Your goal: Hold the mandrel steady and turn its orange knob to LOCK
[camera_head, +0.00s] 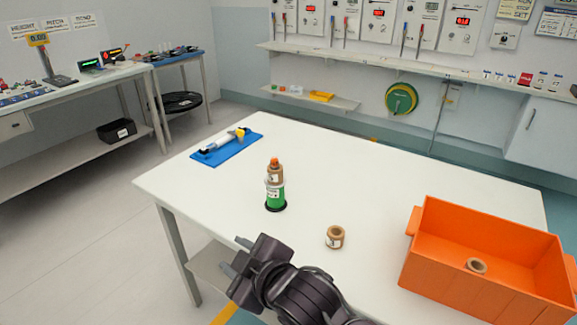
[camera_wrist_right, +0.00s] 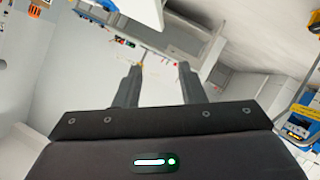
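An upright mandrel stands on the white table in the head view, with a green lower part (camera_head: 275,194), a brown roll (camera_head: 275,175) with a white label around its upper part, and a small orange knob (camera_head: 274,161) on top. The knob's setting is too small to read. My right gripper (camera_head: 236,256) is at the table's near edge, in front of and below the mandrel, apart from it. The right wrist view shows its two fingers (camera_wrist_right: 160,70) spread with nothing between them. My left gripper is not in view.
A brown roll (camera_head: 335,237) lies on the white table (camera_head: 400,180) right of the mandrel. An orange crate (camera_head: 440,255) at the right holds another roll (camera_head: 476,266). A blue mat (camera_head: 240,152) with a white, yellow-ended tool lies at the far left. The middle is clear.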

